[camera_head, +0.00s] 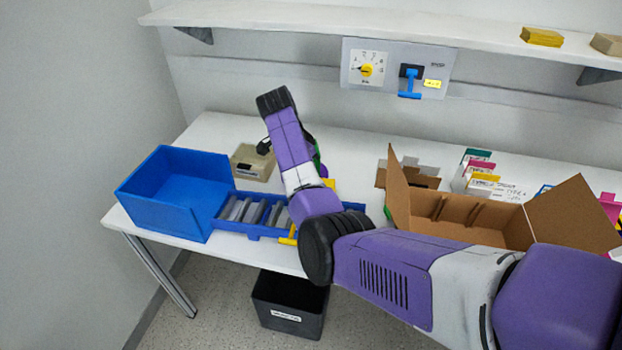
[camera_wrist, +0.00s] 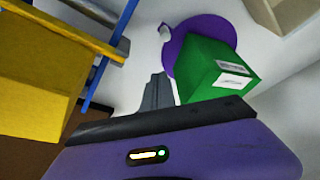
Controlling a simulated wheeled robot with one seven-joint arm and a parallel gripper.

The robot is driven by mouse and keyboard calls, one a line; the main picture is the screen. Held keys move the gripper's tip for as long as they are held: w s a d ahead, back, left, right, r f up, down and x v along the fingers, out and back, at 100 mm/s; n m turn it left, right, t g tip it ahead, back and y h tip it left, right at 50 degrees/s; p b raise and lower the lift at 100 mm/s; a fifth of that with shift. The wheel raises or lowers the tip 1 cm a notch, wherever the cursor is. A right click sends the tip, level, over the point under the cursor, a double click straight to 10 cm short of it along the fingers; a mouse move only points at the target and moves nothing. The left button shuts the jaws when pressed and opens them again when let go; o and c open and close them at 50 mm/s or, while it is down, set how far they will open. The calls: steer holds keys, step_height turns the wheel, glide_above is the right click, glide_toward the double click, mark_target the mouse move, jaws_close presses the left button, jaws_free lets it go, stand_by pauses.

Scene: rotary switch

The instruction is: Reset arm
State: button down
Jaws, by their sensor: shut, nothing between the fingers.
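My arm reaches in from the lower right in the head view, bends above the table's front edge and rises over the middle left of the table. Its purple upper section hides part of the table, and my gripper cannot be clearly made out there. In the wrist view my gripper (camera_wrist: 155,88) shows as grey fingers close together, with nothing held. A green box (camera_wrist: 216,70) with white labels is right of the fingers, beside a purple round item (camera_wrist: 195,38). The wall panel (camera_head: 350,47) carries a yellow rotary knob (camera_head: 366,70) and a blue-handled switch (camera_head: 410,84), both apart from my arm.
A blue bin (camera_head: 165,200), a blue divided tray (camera_head: 250,228) and a beige container (camera_head: 250,163) are left of my arm. An open cardboard box (camera_head: 470,222) is to the right. A shelf (camera_head: 400,27) overhangs behind. A black bin (camera_head: 290,305) stands on the floor.

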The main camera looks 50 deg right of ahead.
steer(key=v, duration=0.5)
steer(key=shift+w+d+r+b, duration=0.25)
steer(key=shift+w+r+b, duration=0.1)
steer(key=shift+w+r, duration=0.1)
